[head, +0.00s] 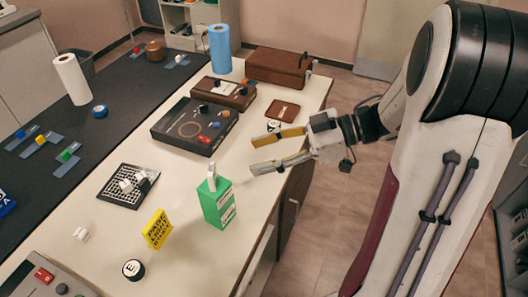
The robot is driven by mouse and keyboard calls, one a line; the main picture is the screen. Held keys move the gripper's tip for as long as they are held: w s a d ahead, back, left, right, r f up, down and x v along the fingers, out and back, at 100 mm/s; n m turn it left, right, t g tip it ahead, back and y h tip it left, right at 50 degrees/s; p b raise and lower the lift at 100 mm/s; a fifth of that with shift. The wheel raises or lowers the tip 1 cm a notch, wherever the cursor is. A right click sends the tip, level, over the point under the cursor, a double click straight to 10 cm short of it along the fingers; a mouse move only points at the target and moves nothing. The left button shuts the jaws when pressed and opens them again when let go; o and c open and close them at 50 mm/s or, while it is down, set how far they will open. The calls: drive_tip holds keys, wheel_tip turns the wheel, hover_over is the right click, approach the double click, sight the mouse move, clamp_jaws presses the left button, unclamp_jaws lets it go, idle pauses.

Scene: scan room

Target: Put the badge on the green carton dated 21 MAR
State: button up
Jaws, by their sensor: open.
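A green carton (216,208) with a white top tab stands upright on the white table, near its right edge. White labels show on its side, but the date is too small to read. No thing is clearly a badge; a round black piece with a white face marked E (133,269) lies at the front, and a similar small round piece (273,126) lies just behind my gripper. My gripper (252,157) is open and empty, its two yellowish fingers pointing left, above the table's right edge, behind and right of the carton.
A yellow lettered sign (157,229) stands left of the carton. A black grid tray (127,199) with small pieces, a dark box (195,126), brown cases (277,67) and a blue roll (220,48) stand further back. A grey device (45,278) is at front left. Table space around the carton is clear.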

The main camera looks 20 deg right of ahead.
drive_tip(key=shift+w, duration=0.1)
drive_tip(key=w+d+r+m+t+h, duration=0.25)
drive_tip(key=w+r+t+h, duration=0.35)
drive_tip(key=w, duration=0.4)
drive_tip(key=s+d+r+m+t+h, duration=0.2)
drive_tip(key=d+r+m+h, duration=0.45)
drive_tip(key=h, duration=0.25)
drive_tip(key=s+a+f+m+g, duration=0.1)
drive_tip(key=s+a+f+g, duration=0.1)
drive_tip(key=s, duration=0.6)
drive_tip(key=s+a+f+m+g+y, duration=0.1)
drive_tip(key=s+a+f+m+g, duration=0.1)
drive_tip(key=s, duration=0.6)
drive_tip(key=s+a+f+m+g+y, duration=0.1)
drive_tip(key=s+a+f+g, duration=0.2)
drive_tip(key=s+a+f, duration=0.2)
drive_tip(key=s+a, duration=0.2)
drive_tip(key=s, duration=0.2)
drive_tip(key=shift+f+g, duration=0.2)
drive_tip(key=shift+g, duration=0.2)
drive_tip(key=shift+s, duration=0.1)
